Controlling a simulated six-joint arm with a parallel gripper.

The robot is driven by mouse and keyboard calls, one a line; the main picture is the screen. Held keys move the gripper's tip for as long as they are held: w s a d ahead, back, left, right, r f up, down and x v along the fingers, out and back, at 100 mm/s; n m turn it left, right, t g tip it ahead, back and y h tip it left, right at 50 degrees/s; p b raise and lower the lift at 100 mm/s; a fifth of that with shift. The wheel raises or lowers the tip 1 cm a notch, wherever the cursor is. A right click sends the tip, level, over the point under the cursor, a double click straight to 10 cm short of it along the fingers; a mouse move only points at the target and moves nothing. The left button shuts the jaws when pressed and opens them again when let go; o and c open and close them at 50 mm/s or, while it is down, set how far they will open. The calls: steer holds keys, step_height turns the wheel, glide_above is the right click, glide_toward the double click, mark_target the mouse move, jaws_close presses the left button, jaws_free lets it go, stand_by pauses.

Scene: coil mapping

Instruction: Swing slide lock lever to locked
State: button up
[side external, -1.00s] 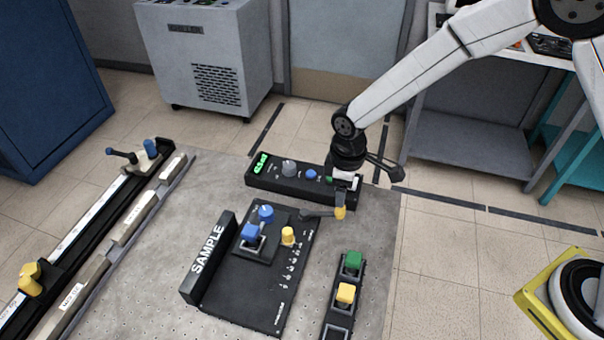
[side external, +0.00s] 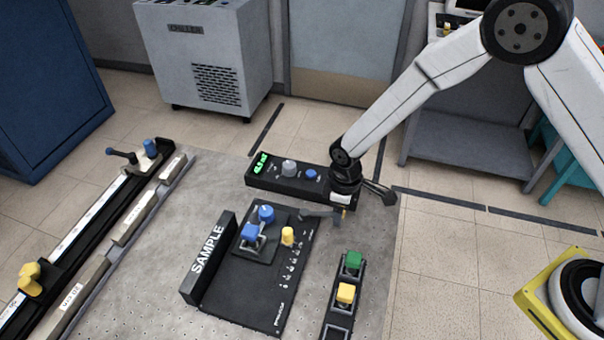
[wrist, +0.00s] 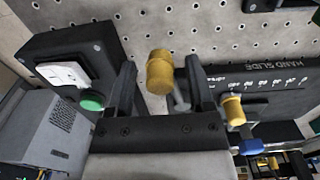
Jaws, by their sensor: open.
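A lever with a yellow knob (wrist: 160,74) and a thin grey shaft shows in the wrist view; I take it as the slide lock lever. It stands beside the black hand slide panel (side external: 262,292), at its back right corner. In the side view its grey arm (side external: 312,213) shows, while my gripper covers most of the knob. My gripper (wrist: 160,66) is open, one dark finger on each side of the knob, with gaps visible. It also shows low over the plate in the side view (side external: 343,209). I cannot read any lock marking.
The panel carries blue knobs (side external: 266,213) and another yellow knob (side external: 288,235). A strip with a green and a yellow button (side external: 345,293) lies in front. A long rail (side external: 85,235) runs at left.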

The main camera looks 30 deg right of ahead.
jaws_close()
stand_by(1.3)
